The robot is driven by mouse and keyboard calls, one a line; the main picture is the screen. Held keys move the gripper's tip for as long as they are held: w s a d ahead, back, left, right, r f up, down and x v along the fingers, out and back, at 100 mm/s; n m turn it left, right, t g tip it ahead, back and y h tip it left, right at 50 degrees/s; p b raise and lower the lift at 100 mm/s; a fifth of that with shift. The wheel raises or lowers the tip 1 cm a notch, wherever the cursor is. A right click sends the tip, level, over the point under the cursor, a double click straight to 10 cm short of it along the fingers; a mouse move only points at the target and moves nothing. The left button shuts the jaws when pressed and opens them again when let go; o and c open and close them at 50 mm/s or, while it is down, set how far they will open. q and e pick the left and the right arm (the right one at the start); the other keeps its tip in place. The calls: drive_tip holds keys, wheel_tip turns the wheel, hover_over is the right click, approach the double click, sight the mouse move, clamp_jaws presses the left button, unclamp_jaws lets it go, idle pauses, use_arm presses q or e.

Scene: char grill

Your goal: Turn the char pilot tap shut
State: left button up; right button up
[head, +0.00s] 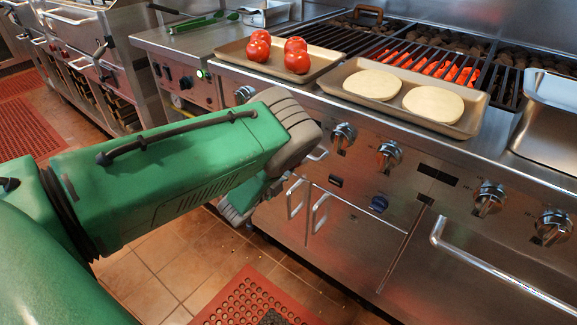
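The grill's front panel (440,225) fills the right half of the head view. A small blue knob (379,204) sits low on it, and a small black fitting (336,181) is to its left. I cannot tell for sure which one is the char pilot tap. My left arm reaches in from the left. Its gripper (262,190) hangs below the grey wrist in front of the panel, left of both fittings and apart from the blue knob. The forearm and wrist partly hide the gripper, so its opening does not show. My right gripper is out of view.
Large chrome knobs (389,156) line the panel above the blue knob. A towel-bar handle (500,275) sticks out at the lower right, and door handles (318,210) at the lower left. Trays with tomatoes (297,62) and flat dough rounds (433,104) rest above, before glowing coals (440,68).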

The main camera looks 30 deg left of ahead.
use_arm(q)
drive_tip(key=shift+s+d+f+m, duration=0.1)
drive_tip(key=shift+s+f+m, duration=0.15)
drive_tip(key=shift+m, duration=0.45)
drive_tip(key=o, duration=1.1)
drive_tip(key=shift+f, duration=0.1)
drive_tip(key=shift+w, duration=0.15)
drive_tip(key=shift+r, duration=0.2)
drive_tip(key=s, duration=0.8)
drive_tip(key=s+a, duration=0.1)
drive_tip(key=s, duration=0.3)
